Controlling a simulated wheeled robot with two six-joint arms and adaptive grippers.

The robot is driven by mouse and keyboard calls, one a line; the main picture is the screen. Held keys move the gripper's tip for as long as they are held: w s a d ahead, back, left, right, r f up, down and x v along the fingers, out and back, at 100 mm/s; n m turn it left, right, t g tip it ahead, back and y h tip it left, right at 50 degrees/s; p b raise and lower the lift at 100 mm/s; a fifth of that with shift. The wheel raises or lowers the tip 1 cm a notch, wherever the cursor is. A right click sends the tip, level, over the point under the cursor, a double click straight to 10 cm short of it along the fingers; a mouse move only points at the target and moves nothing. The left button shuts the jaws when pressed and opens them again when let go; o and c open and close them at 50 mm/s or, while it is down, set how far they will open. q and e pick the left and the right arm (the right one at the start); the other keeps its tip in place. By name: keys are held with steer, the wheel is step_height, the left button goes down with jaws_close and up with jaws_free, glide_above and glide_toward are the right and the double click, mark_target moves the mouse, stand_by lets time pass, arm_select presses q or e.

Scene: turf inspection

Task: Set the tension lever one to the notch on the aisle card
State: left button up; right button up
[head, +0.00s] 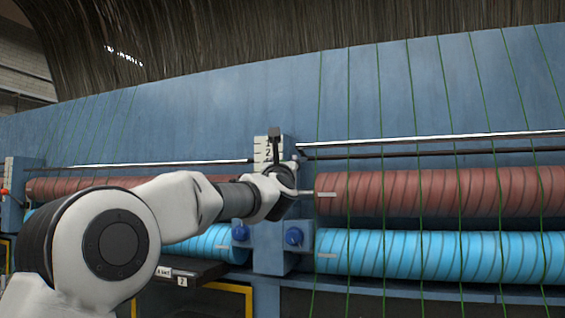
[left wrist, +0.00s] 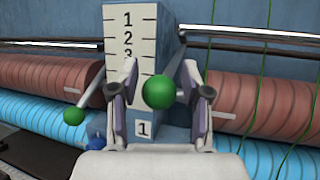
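In the left wrist view a lever with a green ball knob (left wrist: 158,92) runs from the upper right. Its knob shows between the fingers of my left gripper (left wrist: 160,94), which are spread, with gaps on both sides. A blue post behind carries a white scale (left wrist: 128,35) numbered 1, 2, 3 downward; lower marks are hidden by the gripper. A label "1" (left wrist: 143,129) sits below. In the head view my left gripper (head: 283,183) is in front of the post. A small card (head: 182,281) showing "2" lies on a dark shelf; its other text is unclear. My right gripper is out of view.
A second green knob (left wrist: 73,116) on a rod stands left of the post. Red rollers (head: 440,192) and blue rollers (head: 430,257) flank the post, with green strands running over them. Blue round knobs (head: 294,236) sit below the gripper.

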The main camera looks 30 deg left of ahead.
arm_select(q)
steer(key=shift+r, duration=0.55)
step_height(320, 180, up, 8)
steer(key=shift+f, duration=0.25)
steer(key=shift+w+r, duration=0.1)
steer(key=shift+r, duration=0.75)
steer(key=shift+r, duration=0.1)
